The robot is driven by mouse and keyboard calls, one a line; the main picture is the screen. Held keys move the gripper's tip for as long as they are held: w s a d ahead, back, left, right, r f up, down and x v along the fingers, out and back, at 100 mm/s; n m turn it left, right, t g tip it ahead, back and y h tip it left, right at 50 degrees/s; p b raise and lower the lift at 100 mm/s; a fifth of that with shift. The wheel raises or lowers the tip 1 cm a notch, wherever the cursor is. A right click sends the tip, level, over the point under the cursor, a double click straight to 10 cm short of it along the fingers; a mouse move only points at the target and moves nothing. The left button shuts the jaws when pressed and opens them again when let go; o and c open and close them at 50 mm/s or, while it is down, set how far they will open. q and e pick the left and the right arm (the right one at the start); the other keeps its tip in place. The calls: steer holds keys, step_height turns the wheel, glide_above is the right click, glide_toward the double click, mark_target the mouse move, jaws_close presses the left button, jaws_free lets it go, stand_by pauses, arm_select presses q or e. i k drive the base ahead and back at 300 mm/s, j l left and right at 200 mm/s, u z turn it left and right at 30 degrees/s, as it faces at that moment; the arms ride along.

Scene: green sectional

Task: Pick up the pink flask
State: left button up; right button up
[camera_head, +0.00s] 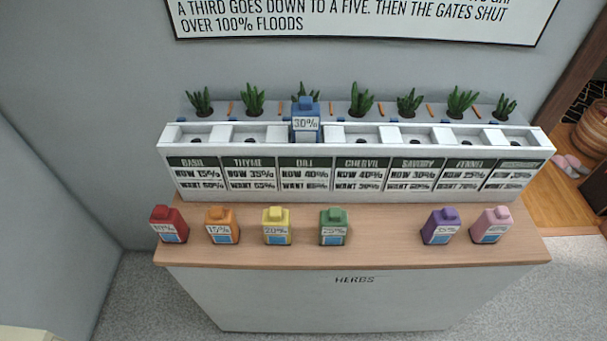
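The pink flask (492,226) stands upright at the right end of the row of flasks on the wooden counter top (380,253). It has a white label, too small to read surely, with a blue patch below it. The purple flask (441,227) stands just to its left, with a small gap between them. Neither of my grippers shows in the head view, and nothing touches the pink flask.
Red (168,225), orange (221,226), yellow (276,226) and green (334,227) flasks stand to the left. A blue flask (306,120) labelled 30% sits in the white planter rack (357,179) behind, above the DILL sign. Bare counter lies between green and purple.

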mark_target(491, 226)
steer(key=z, duration=1.45)
